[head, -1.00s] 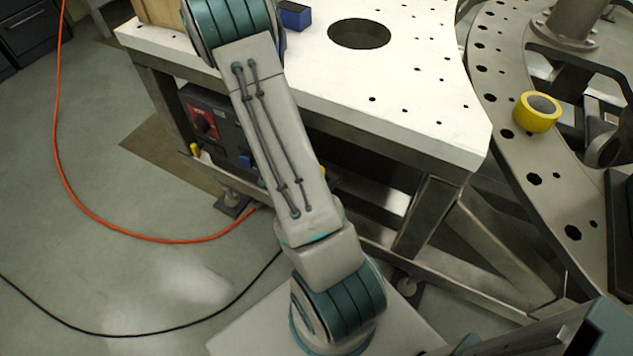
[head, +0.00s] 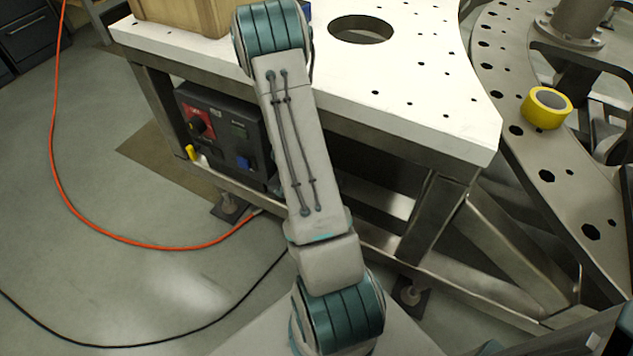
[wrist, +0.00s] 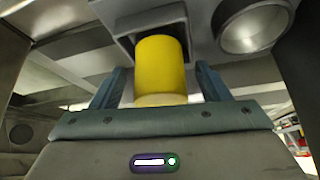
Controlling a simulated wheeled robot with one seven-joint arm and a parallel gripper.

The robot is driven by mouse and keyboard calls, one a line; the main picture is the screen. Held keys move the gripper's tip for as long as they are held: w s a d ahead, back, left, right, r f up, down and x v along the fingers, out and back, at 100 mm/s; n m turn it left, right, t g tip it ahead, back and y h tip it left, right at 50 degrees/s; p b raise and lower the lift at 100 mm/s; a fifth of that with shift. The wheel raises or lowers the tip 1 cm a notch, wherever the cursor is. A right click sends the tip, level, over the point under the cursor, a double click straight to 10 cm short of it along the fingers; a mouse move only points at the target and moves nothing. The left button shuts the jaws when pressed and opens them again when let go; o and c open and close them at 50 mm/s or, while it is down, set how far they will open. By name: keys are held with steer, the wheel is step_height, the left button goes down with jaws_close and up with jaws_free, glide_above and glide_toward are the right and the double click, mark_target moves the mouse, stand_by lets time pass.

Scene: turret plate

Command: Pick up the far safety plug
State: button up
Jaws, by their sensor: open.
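A yellow cylindrical plug (wrist: 162,68) with a paler near end shows in the wrist view, set in a square grey metal recess. The two blue-grey fingers of my gripper (wrist: 160,76) stand apart, one on each side of it. A gap shows on the left; I cannot tell whether the right finger touches it. In the head view, a small yellow piece (head: 191,152) shows at the left side of the black control box (head: 225,130) under the white table. I cannot tell whether it is the same plug. My gripper is hidden in the head view.
The white table (head: 420,75) with holes stands above the control box, with metal legs and braces below. A wooden box (head: 185,15) sits on it. A yellow tape roll (head: 533,117) lies on the curved plate at right. A round metal cup (wrist: 250,25) is near the plug.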

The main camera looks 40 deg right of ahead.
steer(key=c, duration=1.3)
steer(key=shift+o, duration=0.2)
steer(key=shift+r, duration=0.1)
